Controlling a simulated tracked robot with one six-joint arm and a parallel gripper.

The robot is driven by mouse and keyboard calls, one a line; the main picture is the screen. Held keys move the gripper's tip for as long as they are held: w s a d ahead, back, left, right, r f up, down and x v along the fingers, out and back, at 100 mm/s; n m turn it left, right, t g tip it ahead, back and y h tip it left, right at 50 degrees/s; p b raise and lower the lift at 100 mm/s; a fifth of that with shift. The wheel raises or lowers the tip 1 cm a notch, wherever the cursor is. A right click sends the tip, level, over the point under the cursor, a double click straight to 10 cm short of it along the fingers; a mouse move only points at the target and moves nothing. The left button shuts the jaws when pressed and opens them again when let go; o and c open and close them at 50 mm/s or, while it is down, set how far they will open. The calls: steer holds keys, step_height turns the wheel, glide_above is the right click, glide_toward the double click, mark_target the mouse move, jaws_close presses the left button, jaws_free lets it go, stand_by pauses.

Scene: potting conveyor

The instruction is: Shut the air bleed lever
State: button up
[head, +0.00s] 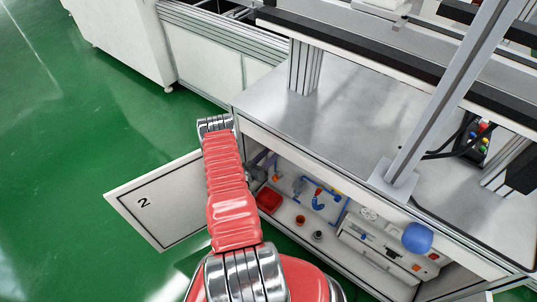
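An open cabinet under the bench holds blue pipework (318,204) with a small red part (317,193) and a yellow part (336,191) on it. I cannot tell which of these small parts is the air bleed lever, or how it is set. My red arm rises from the bottom of the view and bends at a silver joint beside the cabinet opening. A small grey-purple shape (262,164) shows just right of the arm, at the cabinet's left side. It may be my gripper; its fingers are too small and hidden to read.
The cabinet door (158,205), marked 2, stands open at left. A red bin (269,201), small round parts and a white unit (375,250) are inside. A blue ball-shaped thing (417,238) is at the right edge. A metal post (440,110) stands above. Green floor is clear at left.

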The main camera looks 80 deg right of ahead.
steer(key=m, duration=0.2)
steer(key=f+m, duration=0.1)
steer(key=m, duration=0.2)
steer(key=shift+w, duration=0.15)
stand_by(0.4)
steer(key=o, duration=1.1)
steer(key=shift+c, duration=0.2)
steer(key=shift+a, duration=0.15)
steer(key=v, duration=1.3)
steer(key=shift+a, duration=0.2)
